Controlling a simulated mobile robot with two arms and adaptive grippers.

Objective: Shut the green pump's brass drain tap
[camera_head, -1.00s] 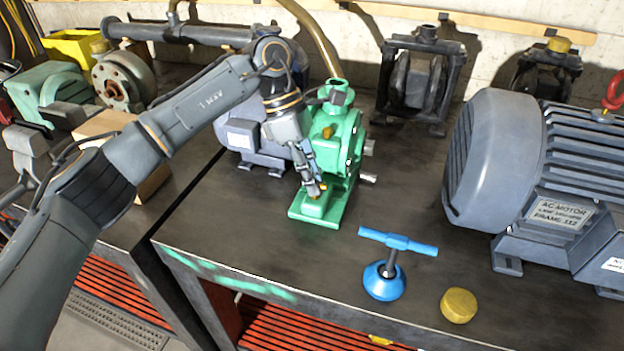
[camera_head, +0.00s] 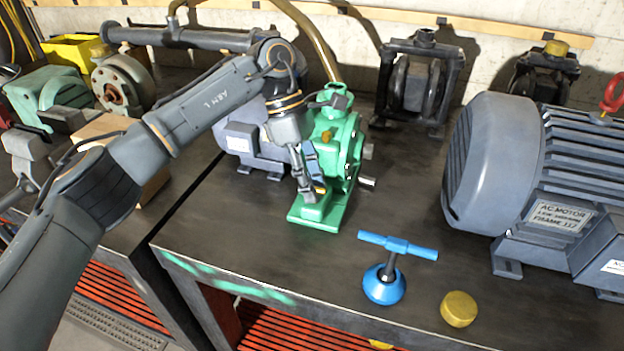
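The green pump (camera_head: 346,150) stands near the front middle of the dark bench, its flat foot toward me. A small bit of brass, likely the drain tap (camera_head: 320,189), shows low on the pump just above the foot. The rest of it is hidden behind my fingers, so I cannot tell how its handle is turned. My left gripper (camera_head: 309,189) points down with its fingertips at the tap, touching it or very close. Whether its fingers are spread or closed is too small to tell. Another brass part (camera_head: 327,136) sits higher on the pump. My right gripper is not in view.
A large grey AC motor (camera_head: 492,165) takes up the right. A blue T-handled tool (camera_head: 385,284) and a brass cap (camera_head: 459,309) lie near the front edge. A grey motor (camera_head: 240,140) stands just behind my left wrist. Bench left of the pump's foot is clear.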

